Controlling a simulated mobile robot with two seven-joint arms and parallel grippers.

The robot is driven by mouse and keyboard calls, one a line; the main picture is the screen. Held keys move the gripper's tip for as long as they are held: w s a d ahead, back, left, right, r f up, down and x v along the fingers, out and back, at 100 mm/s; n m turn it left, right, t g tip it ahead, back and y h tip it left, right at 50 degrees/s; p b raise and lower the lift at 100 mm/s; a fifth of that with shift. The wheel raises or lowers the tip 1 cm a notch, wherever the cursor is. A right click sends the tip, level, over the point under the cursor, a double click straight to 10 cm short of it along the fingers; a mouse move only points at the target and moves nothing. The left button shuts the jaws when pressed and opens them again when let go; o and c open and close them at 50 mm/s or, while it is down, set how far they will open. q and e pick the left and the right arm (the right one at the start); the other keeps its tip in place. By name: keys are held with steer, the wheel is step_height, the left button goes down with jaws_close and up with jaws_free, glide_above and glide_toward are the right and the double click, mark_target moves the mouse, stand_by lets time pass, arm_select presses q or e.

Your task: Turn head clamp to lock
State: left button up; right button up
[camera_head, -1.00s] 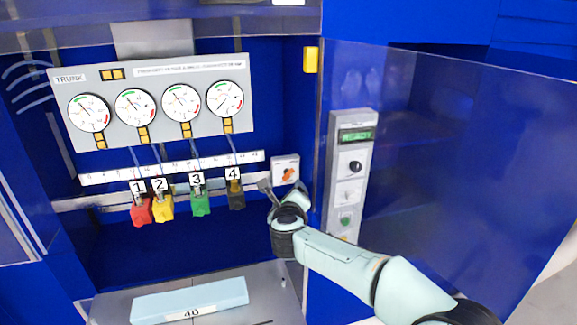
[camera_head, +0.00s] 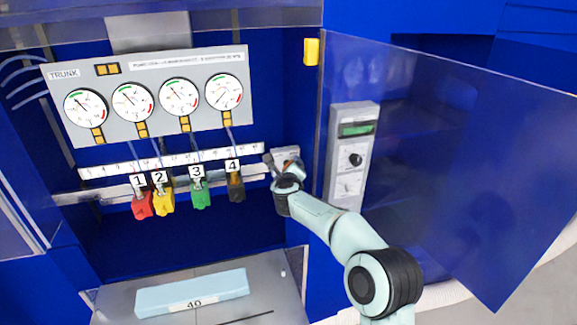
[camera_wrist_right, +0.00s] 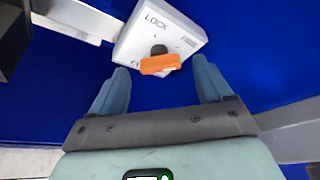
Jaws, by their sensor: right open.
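The head clamp switch is a white box (camera_wrist_right: 182,28) marked LOCK with an orange knob (camera_wrist_right: 160,64) on a dark hub. In the right wrist view the knob lies crosswise, slightly ahead of and between my fingertips. My right gripper (camera_wrist_right: 160,80) is open, one finger on each side of the knob, with gaps to it. In the head view my right gripper (camera_head: 279,168) is in front of the switch box (camera_head: 287,155) and hides most of it and the knob. My left gripper is not in view.
Red, yellow, green and black clamps numbered 1 to 4 (camera_head: 235,185) hang left of my gripper. A gauge panel (camera_head: 150,95) is above them. A control panel (camera_head: 352,150) and a clear door (camera_head: 450,160) are to the right. A light-blue foam block (camera_head: 192,290) lies below.

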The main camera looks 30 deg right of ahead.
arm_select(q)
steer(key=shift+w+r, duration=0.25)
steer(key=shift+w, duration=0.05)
arm_select(e)
steer(key=shift+w+d+f, duration=0.2)
steer(key=shift+w+d, duration=0.15)
steer(key=shift+w, duration=0.15)
steer(key=c, duration=1.1)
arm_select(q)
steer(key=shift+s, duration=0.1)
arm_select(e)
steer(key=shift+o, duration=0.3)
